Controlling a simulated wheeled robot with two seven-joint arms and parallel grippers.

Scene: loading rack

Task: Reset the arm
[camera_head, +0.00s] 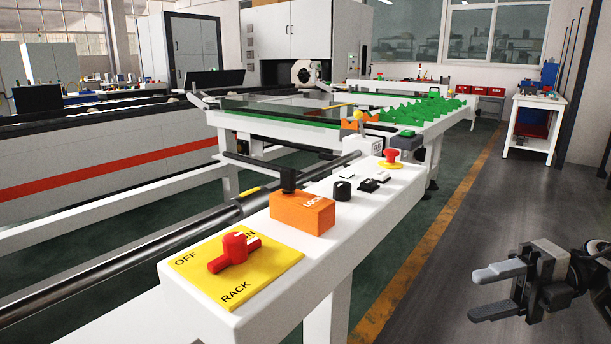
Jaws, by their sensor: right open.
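My right gripper (497,289) is at the lower right of the head view, with its two grey fingers apart and nothing between them. It is over the grey floor, to the right of the white control panel (357,229) and clear of it. My left gripper is not in the picture. On the panel are a red rotary switch (234,250) on a yellow plate (268,272) marked OFF, ON and RACK, and an orange box (302,212) marked LOCK with a black knob.
A red emergency button (391,157) sits at the panel's far end, near small black switches (367,185). A steel bar (130,264) runs along the panel's left. Behind stands the loading rack with green supports (425,112). Open floor (505,190) lies to the right, with a white table (533,102) beyond.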

